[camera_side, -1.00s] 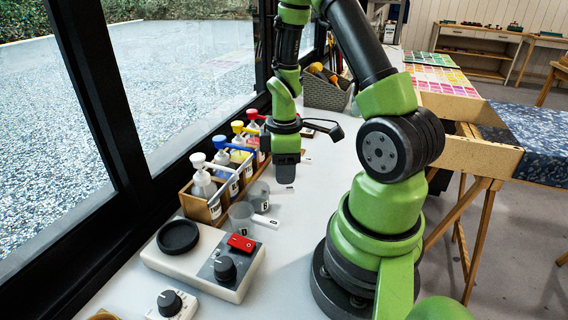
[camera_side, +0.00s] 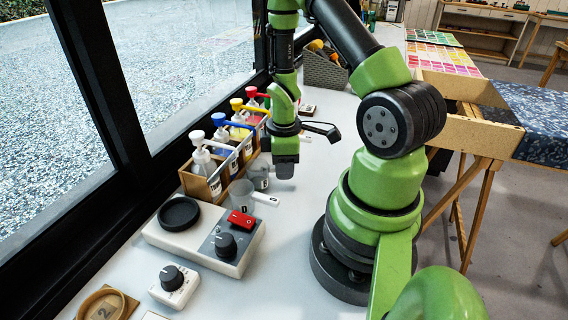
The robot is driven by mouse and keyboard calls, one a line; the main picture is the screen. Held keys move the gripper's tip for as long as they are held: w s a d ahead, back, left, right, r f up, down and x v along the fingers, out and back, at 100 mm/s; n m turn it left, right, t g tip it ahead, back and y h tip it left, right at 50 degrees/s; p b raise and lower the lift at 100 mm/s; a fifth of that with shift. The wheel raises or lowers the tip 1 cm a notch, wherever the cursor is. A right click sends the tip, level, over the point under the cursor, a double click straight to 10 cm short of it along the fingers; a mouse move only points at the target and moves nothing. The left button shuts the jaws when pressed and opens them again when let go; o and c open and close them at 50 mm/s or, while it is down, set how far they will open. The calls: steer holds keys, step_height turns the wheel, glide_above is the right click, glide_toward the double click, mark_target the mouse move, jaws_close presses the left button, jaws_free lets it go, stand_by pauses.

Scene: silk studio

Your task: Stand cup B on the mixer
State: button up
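The mixer (camera_side: 231,266) is a white and grey box with a round black pad (camera_side: 179,213), a red switch and a black knob. Two clear grey cups stand behind it, each with a white label tab: a nearer cup (camera_side: 240,196) and a farther cup (camera_side: 260,181). I cannot read surely which one is cup B. The pad is empty. My gripper (camera_side: 285,170) points down just right of the farther cup, close to its tab. I see its fingers end-on or side-on, so their opening is hidden. I see nothing hanging from it.
A wooden rack (camera_side: 200,186) of pump bottles stands along the window behind the cups. A small knob box (camera_side: 174,286) and a wooden piece marked 2 (camera_side: 107,306) lie in front of the mixer. The white table (camera_side: 285,235) is clear right of the mixer.

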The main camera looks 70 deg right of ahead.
jaws_close()
steer(key=shift+r, duration=0.1)
steer(key=shift+r, duration=1.05)
steer(key=shift+r, duration=2.45)
steer(key=shift+f, duration=2.2)
steer(key=shift+r, duration=1.15)
